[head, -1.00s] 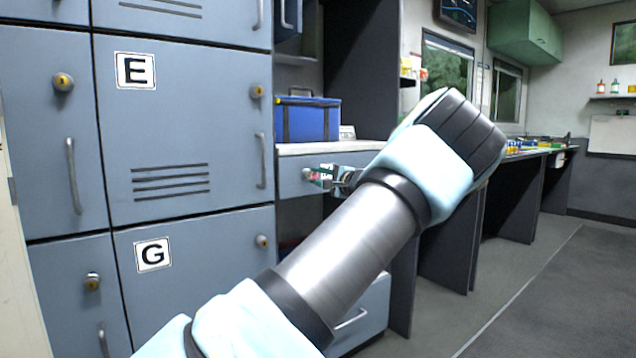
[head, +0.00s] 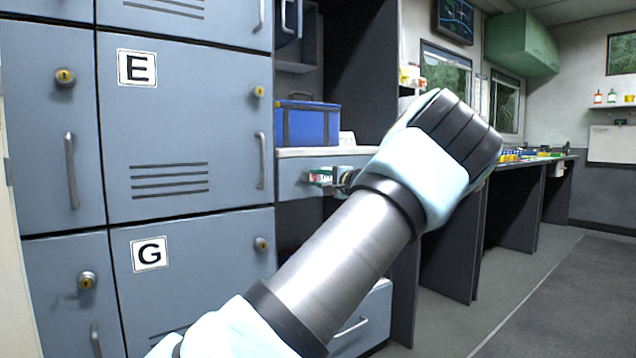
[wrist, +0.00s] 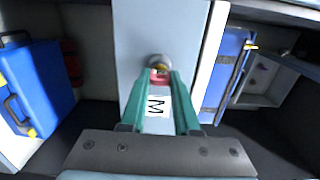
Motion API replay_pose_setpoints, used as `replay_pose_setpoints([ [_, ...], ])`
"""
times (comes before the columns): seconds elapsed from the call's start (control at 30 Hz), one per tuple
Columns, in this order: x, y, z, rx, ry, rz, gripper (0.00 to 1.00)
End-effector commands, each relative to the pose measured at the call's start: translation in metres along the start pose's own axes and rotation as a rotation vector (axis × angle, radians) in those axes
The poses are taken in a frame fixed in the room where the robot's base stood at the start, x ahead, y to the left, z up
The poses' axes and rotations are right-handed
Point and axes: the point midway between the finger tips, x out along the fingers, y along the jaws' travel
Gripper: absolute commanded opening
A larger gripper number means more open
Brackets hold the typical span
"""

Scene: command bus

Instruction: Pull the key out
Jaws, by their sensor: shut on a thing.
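A grey drawer front (wrist: 185,32) marked M carries a round lock (wrist: 158,61) with a brass-coloured middle. In the wrist view my gripper (wrist: 159,77) has its two green fingers closed on a small red key (wrist: 158,76) just in front of this lock. The key's shaft is hidden, so I cannot tell how deep it sits. In the head view my gripper (head: 322,178) is at the drawer front (head: 292,172) below the counter, partly hidden by my own arm.
A blue case (head: 308,124) sits on the counter (head: 325,151) above the drawer. Open floor (head: 560,290) lies at the right.

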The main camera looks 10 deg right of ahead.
Motion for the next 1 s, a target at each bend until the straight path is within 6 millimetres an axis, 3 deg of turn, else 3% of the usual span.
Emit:
replay_pose_setpoints([
  [1.0,-0.027,0.000,0.000,0.002,0.000,0.000,0.00],
])
